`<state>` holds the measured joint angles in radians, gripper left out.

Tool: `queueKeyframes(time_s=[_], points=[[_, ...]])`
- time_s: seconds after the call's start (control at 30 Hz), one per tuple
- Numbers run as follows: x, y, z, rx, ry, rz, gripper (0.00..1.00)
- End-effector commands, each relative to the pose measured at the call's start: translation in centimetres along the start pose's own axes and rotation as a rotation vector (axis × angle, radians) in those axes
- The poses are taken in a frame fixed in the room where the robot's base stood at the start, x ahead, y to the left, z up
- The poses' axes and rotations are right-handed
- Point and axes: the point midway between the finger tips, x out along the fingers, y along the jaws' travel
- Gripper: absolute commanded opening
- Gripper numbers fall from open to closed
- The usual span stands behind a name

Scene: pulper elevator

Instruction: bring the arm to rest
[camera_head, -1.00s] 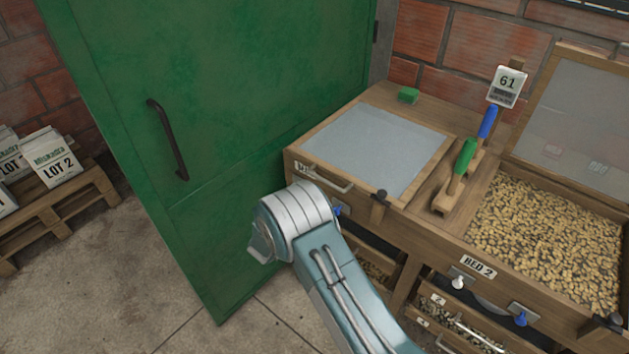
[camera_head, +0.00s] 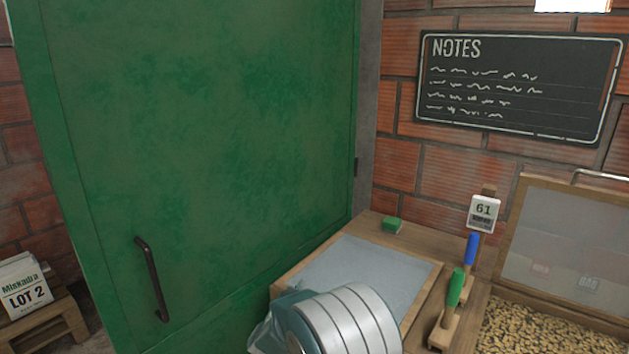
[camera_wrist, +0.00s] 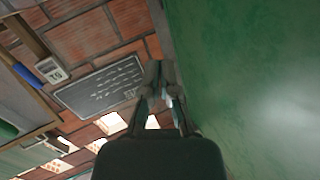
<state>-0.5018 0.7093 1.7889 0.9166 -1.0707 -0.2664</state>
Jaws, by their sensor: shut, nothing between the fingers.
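My arm shows at the bottom middle of the head view as a rounded white and teal link, in front of the left bed; the gripper itself is out of that view. In the wrist view my gripper (camera_wrist: 160,98) has its fingers together and holds nothing. The green door (camera_wrist: 240,70) fills the right side of that view, close beside the fingers. I cannot tell the exact gap. The same green door (camera_head: 210,130) stands at the left of the head view, with a dark handle (camera_head: 152,280).
A closed bed lid (camera_head: 360,272) lies behind my arm. Brushes with a blue handle (camera_head: 471,249) and a green handle (camera_head: 456,287) stand right of it. An open bed of beans (camera_head: 540,335) is at far right. A chalkboard (camera_head: 515,88) hangs on the brick wall.

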Motion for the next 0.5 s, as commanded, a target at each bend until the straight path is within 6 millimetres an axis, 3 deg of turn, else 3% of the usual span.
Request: queueKeyframes(time_s=[0.03, 0.27, 0.5], points=[[0.0, 0.1, -2.2, 0.017, -0.031, -0.032, 0.0], [-1.7, 1.1, -8.7, 0.039, -0.203, -0.179, 0.0], [-6.3, 3.9, -13.9, 0.0, -0.38, -0.294, 0.0]])
